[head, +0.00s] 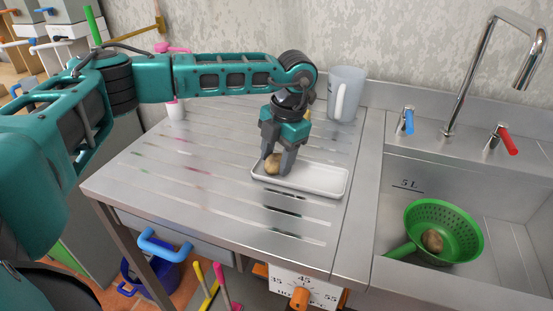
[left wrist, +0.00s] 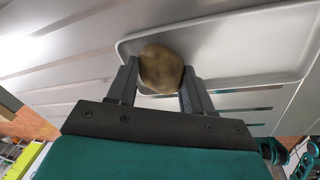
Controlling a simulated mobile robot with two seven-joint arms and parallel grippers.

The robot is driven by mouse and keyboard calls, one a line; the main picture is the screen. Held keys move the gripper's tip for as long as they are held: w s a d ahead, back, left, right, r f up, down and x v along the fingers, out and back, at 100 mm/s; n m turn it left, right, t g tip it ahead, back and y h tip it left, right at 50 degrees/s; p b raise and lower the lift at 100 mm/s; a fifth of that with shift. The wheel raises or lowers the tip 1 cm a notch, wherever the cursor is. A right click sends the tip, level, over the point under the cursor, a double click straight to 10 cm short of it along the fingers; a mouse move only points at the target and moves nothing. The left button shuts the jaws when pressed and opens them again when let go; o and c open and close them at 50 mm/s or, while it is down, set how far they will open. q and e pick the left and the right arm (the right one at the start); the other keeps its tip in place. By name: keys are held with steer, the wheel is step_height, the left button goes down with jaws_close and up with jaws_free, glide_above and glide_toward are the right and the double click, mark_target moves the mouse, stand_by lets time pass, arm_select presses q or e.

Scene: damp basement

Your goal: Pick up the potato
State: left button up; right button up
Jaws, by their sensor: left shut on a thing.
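A brown potato (head: 272,163) is at the left end of a shallow white tray (head: 322,180) on the metal draining board. My left gripper (head: 279,166) points down from above and is shut on this potato. In the left wrist view the potato (left wrist: 161,68) sits between the two fingers (left wrist: 158,85), with the tray (left wrist: 235,50) behind it. I cannot tell whether the potato still touches the tray. A second potato-like thing (head: 432,241) lies in a green colander (head: 462,222) in the sink. My right gripper is not in view.
A clear jug (head: 346,93) stands at the back of the draining board (head: 200,190), behind the tray. The sink (head: 500,205) is at the right, with a tall tap (head: 485,70), a blue handle (head: 408,120) and a red handle (head: 506,138). The board's front left is clear.

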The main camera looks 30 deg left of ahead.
mark_target(278, 157)
arm_select(q)
step_height(278, 157, up, 20)
steer(key=p, duration=0.1)
steer(key=shift+p, duration=0.35)
